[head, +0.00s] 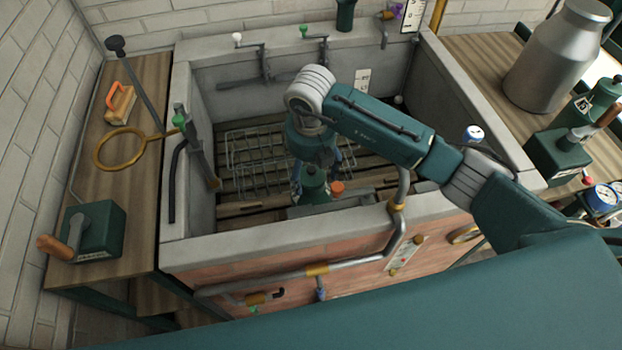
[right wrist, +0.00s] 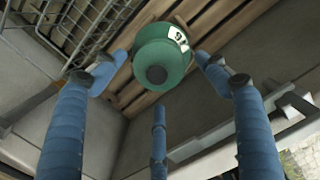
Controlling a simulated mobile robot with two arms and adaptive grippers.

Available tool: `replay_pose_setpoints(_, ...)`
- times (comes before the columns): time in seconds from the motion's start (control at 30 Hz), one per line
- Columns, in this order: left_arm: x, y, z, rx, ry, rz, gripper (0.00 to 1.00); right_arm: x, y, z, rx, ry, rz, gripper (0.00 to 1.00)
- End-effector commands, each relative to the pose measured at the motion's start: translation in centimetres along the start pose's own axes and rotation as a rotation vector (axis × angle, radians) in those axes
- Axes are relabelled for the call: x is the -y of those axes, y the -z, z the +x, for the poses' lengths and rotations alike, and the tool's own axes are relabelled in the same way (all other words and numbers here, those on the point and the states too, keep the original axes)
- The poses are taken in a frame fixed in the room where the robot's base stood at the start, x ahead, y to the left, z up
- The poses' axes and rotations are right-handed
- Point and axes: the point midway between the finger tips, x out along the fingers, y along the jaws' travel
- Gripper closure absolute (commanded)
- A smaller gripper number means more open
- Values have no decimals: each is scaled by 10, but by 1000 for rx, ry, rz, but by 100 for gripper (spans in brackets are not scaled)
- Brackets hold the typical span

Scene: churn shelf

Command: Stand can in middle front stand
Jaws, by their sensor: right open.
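A green can (head: 314,185) with a dark round knob on its top and a white number label is down in the stone trough. In the right wrist view the can (right wrist: 165,45) lies between and beyond the fingers of my right gripper (right wrist: 158,85), which is open. In the head view my right gripper (head: 303,172) hangs into the trough just above and behind the can, and its wrist hides part of it. I cannot tell whether any finger touches the can. Wire racks (head: 245,165) stand on the trough's slatted floor; I cannot make out which is the middle front stand.
The stone trough (head: 225,250) has high walls around my right arm, with a pipe along its front. A side table (head: 140,75) holds a brush, a brass ring and a green crank box (head: 95,230). A large grey churn (head: 555,60) stands on the right table.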

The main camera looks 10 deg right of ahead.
Motion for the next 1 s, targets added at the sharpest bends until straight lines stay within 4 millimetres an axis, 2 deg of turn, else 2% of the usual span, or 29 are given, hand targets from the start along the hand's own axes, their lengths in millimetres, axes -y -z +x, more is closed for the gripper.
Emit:
replay_pose_setpoints(0.03, 0, -1, 7, 0, 0, 0, 76, -1, -1, -10, 5, -4, -3, 27)
replay_pose_setpoints(0.2, 0, -2, 15, 0, 1, 0, 76, -1, -1, -45, 4, -3, -2, 27)
replay_pose_setpoints(0.4, 1, -2, 20, 0, 1, 0, 76, 0, 0, -70, 1, -1, -1, 27)
replay_pose_setpoints(0.57, 1, -2, 20, 0, 1, 0, 76, 0, 0, -76, 0, 0, 0, 27)
replay_pose_setpoints(1.0, 1, -2, 20, -1, 1, 0, 76, 0, 0, -77, -1, 0, -1, 27)
